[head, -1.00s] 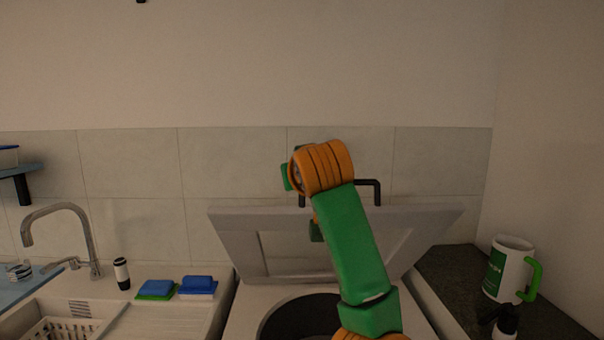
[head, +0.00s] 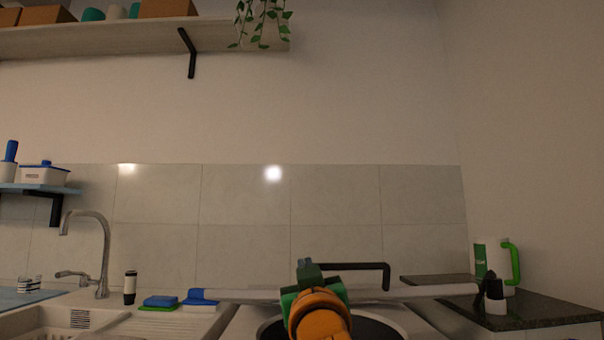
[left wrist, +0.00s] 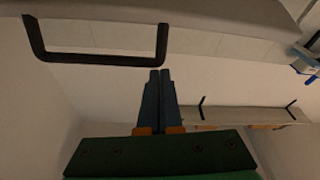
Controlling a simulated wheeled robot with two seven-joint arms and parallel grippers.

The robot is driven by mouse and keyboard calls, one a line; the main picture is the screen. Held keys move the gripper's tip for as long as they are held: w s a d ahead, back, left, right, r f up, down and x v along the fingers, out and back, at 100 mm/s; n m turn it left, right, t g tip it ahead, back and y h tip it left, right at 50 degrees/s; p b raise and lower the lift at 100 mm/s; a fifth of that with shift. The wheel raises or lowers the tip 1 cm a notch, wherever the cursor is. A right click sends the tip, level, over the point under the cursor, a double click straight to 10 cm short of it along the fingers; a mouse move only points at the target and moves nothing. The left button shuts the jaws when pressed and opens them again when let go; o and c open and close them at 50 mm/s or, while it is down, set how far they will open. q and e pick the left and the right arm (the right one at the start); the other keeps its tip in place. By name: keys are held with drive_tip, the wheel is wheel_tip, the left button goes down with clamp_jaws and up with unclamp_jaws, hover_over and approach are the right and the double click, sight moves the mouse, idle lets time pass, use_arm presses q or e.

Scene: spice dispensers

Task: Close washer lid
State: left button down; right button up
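The washer lid (head: 415,292) shows almost edge-on in the head view, as a thin pale slab above the round dark washer opening (head: 382,329). Its black bar handle (head: 386,276) stands up from it. My left gripper (head: 306,265) is in front of the lid, near the handle's left end, and hides part of both. In the left wrist view the handle (left wrist: 95,60) hangs from the pale lid (left wrist: 200,12) at the top. My left gripper's fingers (left wrist: 160,73) are together and empty, beside the handle, not around it. Contact with the lid cannot be told. My right gripper is out of view.
A sink with a faucet (head: 104,250), a dark bottle (head: 130,287) and sponges (head: 160,302) are at the left. A white and green mug (head: 490,258) stands on the dark counter (head: 545,308) at the right. A wall shelf (head: 140,38) is high at the left.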

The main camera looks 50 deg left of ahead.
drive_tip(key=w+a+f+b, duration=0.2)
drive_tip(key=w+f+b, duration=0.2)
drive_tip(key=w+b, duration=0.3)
use_arm(q)
wheel_tip(320, 180, down, 16)
drive_tip(key=s+d+t+y+b, duration=0.1)
drive_tip(key=s+d+y+b, duration=0.1)
drive_tip(key=b, duration=0.7)
drive_tip(key=shift+d+t+y+b, duration=0.25)
drive_tip(key=shift+t+y+b, duration=0.1)
drive_tip(key=shift+y, duration=0.15)
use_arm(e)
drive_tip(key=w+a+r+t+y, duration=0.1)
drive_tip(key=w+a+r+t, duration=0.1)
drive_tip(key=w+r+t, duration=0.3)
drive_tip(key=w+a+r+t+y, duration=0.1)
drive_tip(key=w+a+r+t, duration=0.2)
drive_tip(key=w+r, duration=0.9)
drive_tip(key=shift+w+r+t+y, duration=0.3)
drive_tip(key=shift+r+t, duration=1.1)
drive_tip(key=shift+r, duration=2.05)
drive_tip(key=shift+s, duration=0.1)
